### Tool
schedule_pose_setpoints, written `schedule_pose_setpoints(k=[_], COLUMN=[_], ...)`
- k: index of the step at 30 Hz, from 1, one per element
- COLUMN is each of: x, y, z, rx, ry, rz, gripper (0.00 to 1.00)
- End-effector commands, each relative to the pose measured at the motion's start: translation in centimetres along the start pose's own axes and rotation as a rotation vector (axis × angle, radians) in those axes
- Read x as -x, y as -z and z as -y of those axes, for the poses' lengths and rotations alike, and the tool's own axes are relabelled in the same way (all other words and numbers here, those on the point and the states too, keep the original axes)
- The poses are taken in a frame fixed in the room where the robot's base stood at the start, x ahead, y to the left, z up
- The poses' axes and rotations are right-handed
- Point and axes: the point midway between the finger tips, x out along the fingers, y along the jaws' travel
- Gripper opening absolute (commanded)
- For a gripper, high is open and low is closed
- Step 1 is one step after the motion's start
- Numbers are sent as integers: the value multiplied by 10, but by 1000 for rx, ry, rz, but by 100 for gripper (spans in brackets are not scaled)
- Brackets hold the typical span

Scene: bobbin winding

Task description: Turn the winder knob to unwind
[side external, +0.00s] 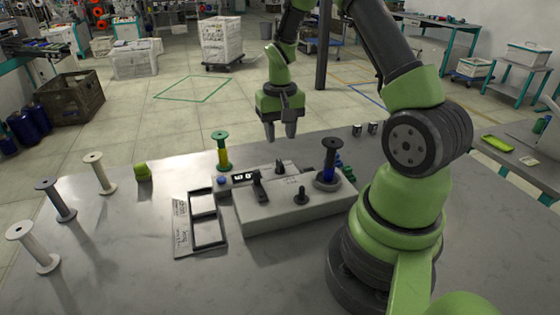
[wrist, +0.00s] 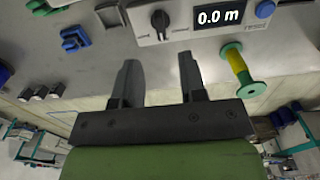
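The winder (side external: 285,211) is a pale grey box on the table. Its knob (wrist: 160,20) is dark and round with a white mark, next to the display (wrist: 218,17), which reads 0.0 m. In the side external view the knob (side external: 280,168) shows as a small dark shape on the winder's far part. A bobbin with blue thread (side external: 329,163) stands upright on the winder's right end. My gripper (side external: 281,133) is open and empty, pointing down above the knob's area and apart from it. Its two fingers (wrist: 158,65) show spread in the wrist view.
A green-flanged spool with yellow thread (side external: 223,152) stands behind the winder. A blue button (wrist: 265,8) is beside the display. A framed card (side external: 207,220) lies left of the winder.

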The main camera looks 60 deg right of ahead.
Motion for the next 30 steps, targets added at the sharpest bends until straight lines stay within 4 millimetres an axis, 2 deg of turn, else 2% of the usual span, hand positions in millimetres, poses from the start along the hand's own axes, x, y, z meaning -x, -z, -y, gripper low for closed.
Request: schedule_pose_setpoints(k=[6, 12, 18, 25, 30], x=[-43, -72, -83, -83, -83], y=[-2, -1, -1, -1, -1], z=[0, 0, 0, 0, 0], rx=[0, 0, 0, 0, 0], ry=[-2, -1, -1, -1, -1], rz=[7, 2, 0, -1, -1], gripper=[38, 38, 38, 38, 0])
